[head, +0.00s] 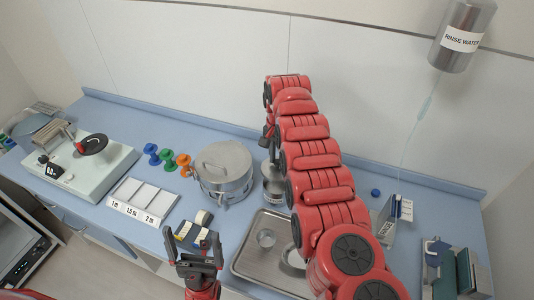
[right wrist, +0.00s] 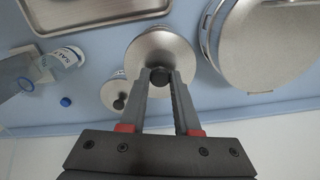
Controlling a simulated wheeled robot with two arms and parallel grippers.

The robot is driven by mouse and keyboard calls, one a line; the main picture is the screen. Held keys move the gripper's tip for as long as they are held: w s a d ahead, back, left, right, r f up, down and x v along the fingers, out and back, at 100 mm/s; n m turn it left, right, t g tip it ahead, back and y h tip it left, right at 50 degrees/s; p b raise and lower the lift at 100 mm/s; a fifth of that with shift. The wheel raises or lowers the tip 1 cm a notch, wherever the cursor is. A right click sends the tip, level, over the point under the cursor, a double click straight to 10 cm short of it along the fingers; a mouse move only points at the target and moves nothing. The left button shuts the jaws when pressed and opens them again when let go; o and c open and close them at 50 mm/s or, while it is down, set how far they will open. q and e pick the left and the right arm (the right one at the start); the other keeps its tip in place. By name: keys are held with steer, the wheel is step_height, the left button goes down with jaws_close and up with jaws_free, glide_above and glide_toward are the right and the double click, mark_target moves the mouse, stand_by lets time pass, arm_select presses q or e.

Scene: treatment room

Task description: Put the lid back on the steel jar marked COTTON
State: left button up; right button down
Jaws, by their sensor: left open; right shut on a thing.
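My right gripper is shut on the dark knob (right wrist: 160,76) of a round steel lid (right wrist: 153,47) in the right wrist view. What lies under this lid is hidden there. In the head view a steel jar (head: 273,190) with a pale label stands just below the end of my right arm, beside a large pot; its label is too small to read. I cannot tell whether the held lid touches this jar. A smaller lidded steel jar (right wrist: 114,95) stands close by in the wrist view. My left gripper (head: 193,245) is open and empty at the counter's front.
The large lidded pot (head: 222,165) stands left of the jar. A steel tray (head: 243,268) holds a clear cup (head: 266,238). A SALT bottle (right wrist: 60,58) and blue cap (right wrist: 66,102) lie near the smaller jar. A RINSE WATER canister (head: 462,38) hangs above. My right arm covers the counter's middle.

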mark_target(278, 167)
steer(key=shift+f+b, duration=0.4)
steer(key=shift+f, duration=0.6)
step_height(278, 167, down, 3)
steer(key=shift+d+r+b, duration=0.1)
steer(key=shift+b, duration=0.75)
steer(key=shift+f+b, duration=0.65)
steer(key=shift+f, duration=0.2)
steer(key=shift+f, duration=0.15)
stand_by(0.6)
steer(key=shift+c, duration=0.3)
jaws_free()
